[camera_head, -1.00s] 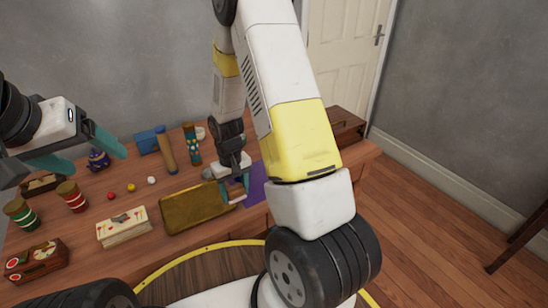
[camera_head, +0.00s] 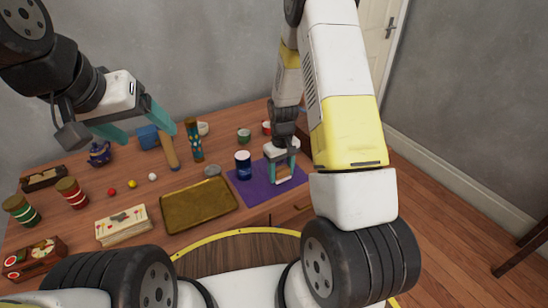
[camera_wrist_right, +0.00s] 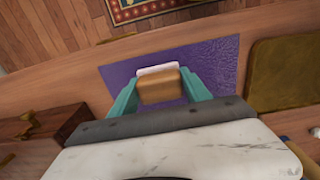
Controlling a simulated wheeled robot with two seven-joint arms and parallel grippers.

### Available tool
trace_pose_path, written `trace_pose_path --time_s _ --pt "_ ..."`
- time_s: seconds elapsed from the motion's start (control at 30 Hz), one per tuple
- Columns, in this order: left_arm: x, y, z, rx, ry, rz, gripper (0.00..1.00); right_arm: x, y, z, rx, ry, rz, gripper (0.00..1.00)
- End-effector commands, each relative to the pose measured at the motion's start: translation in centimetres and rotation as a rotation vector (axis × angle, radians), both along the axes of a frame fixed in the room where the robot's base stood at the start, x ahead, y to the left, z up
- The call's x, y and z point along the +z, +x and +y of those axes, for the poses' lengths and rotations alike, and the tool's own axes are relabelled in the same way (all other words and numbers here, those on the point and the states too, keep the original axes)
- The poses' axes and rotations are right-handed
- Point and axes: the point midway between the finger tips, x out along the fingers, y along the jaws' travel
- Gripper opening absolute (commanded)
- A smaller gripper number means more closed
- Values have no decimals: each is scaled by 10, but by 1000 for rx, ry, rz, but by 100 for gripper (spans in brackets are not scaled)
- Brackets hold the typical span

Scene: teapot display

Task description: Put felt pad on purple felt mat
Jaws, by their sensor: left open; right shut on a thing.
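The purple felt mat (camera_head: 252,198) lies flat on the table, right of the brass tray. It also fills the middle of the right wrist view (camera_wrist_right: 222,58). My right gripper (camera_head: 280,178) is over the right part of the mat, pointing down, and is shut on the felt pad (camera_wrist_right: 160,88), a small block with a tan wooden top and a white edge. I cannot tell whether the pad touches the mat. My left gripper (camera_head: 150,137) is open and empty above the back left of the table.
A dark blue can (camera_head: 243,165) stands at the mat's back left edge. The brass tray (camera_head: 198,206) lies left of the mat. A green tin (camera_head: 243,136) stands behind. The mat's front left is bare.

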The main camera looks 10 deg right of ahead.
Motion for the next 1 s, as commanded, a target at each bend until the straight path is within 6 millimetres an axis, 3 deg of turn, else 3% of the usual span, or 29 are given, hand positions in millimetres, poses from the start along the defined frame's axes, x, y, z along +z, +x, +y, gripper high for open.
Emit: trace_pose_path --time_s 0.3,0.5,0.87,0.9,1.0 --pt "0 0 0 0 0 0 76 -6 23 -9 0 -1 2 12" --pt "0 0 0 0 0 0 76 -36 22 -8 -1 0 3 12" --pt "0 0 0 0 0 0 76 -40 22 -8 -1 0 1 12" --pt "0 0 0 0 0 0 76 -40 22 -8 -1 0 0 61" --pt "0 0 0 0 0 0 76 -40 22 -8 -1 0 0 77"
